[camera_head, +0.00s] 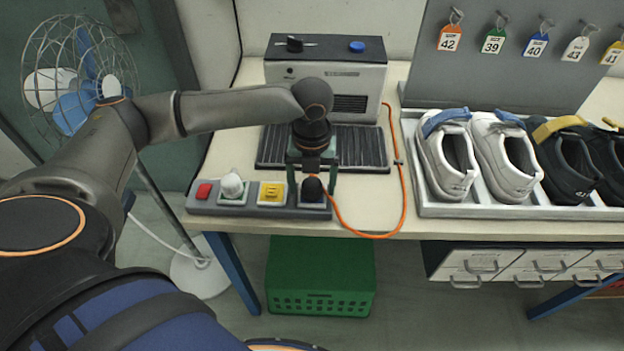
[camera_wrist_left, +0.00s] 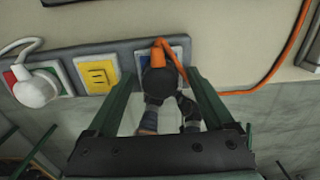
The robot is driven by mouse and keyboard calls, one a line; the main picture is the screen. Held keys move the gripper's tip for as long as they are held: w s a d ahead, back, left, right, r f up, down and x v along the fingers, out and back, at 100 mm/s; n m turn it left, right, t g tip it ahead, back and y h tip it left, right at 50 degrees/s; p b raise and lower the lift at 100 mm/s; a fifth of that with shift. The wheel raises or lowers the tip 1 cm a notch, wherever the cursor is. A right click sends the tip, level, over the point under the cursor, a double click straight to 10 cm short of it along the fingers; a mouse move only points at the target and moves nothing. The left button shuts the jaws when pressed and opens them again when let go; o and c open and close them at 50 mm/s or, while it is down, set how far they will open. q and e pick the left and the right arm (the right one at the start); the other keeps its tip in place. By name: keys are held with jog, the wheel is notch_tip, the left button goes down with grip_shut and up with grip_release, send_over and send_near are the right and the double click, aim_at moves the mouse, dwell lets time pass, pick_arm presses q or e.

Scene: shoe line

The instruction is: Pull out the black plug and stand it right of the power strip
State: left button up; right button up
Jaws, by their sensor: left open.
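The power strip (camera_head: 255,210) lies along the table's front edge and also shows in the left wrist view (camera_wrist_left: 60,53). The black plug (camera_head: 312,189) with an orange cord sits in the socket at its right end; the left wrist view shows it too (camera_wrist_left: 158,84). My left gripper (camera_head: 312,193) points down over the plug. Its two green fingers (camera_wrist_left: 158,88) are open, one on each side of the plug, with gaps visible in the left wrist view. My right gripper is not in view.
A white plug (camera_head: 232,186) and an empty yellow socket (camera_head: 271,193) are left of the black plug. The orange cord (camera_head: 404,190) loops over the table right of the strip. A shoe tray (camera_head: 480,210) stands further right. A machine (camera_head: 330,80) is behind.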

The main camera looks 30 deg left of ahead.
aim_at(312, 182)
pick_arm(q)
jog(key=shift+c, duration=0.3)
grip_shut()
dwell(0.7)
jog(key=shift+r+p, duration=0.1)
jog(key=shift+p, duration=0.2)
jog(key=shift+r+p, duration=1.5)
jog(key=shift+p, duration=0.3)
jog(key=shift+r, duration=1.45)
